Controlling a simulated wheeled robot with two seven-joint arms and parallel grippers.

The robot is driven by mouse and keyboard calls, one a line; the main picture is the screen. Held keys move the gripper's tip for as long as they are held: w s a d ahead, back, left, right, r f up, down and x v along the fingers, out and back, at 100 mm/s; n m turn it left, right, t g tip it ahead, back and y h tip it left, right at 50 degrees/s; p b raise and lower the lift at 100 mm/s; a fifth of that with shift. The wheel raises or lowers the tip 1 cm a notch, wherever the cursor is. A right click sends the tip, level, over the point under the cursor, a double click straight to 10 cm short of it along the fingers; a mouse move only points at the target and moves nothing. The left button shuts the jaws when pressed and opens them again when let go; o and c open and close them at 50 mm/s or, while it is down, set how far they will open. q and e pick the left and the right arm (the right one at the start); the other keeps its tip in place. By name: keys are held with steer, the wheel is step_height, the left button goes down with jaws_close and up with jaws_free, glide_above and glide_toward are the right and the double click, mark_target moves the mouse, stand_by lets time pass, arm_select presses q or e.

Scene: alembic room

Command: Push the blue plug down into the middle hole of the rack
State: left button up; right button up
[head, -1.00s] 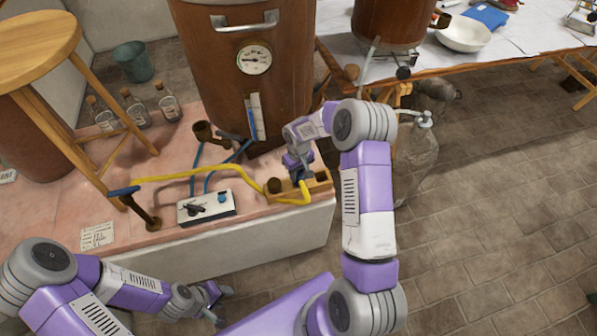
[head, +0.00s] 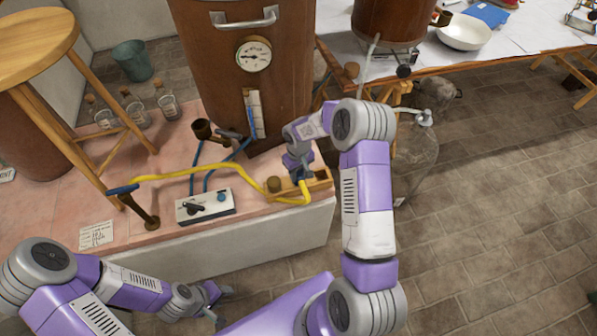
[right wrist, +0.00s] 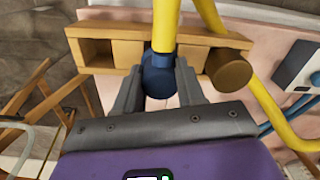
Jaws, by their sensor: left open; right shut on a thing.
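The wooden rack (right wrist: 206,40) crosses the top of the right wrist view. It also lies on the pink bench's front right edge in the head view (head: 320,184). My right gripper (right wrist: 160,74) is shut on the blue plug (right wrist: 157,83), a finger on each side. The plug is at the rack's middle position, with a yellow hose (right wrist: 166,25) attached. How deep it sits cannot be told. In the head view my right gripper (head: 302,176) is over the rack. My left gripper (head: 216,300) is open and empty, low in front of the bench.
A brown round plug (right wrist: 229,70) is at one end of the rack; the opposite compartment (right wrist: 97,52) looks empty. A white control box (head: 205,207) stands left of the rack. A copper vessel (head: 215,95) is behind.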

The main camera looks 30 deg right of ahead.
steer(key=shift+f+b, duration=0.6)
steer(key=shift+f, duration=0.1)
stand_by(1.9)
steer(key=o, duration=1.2)
steer(key=shift+c, duration=0.2)
steer(key=shift+r, duration=0.15)
steer(key=shift+r+p, duration=2.35)
steer(key=shift+r, duration=1.05)
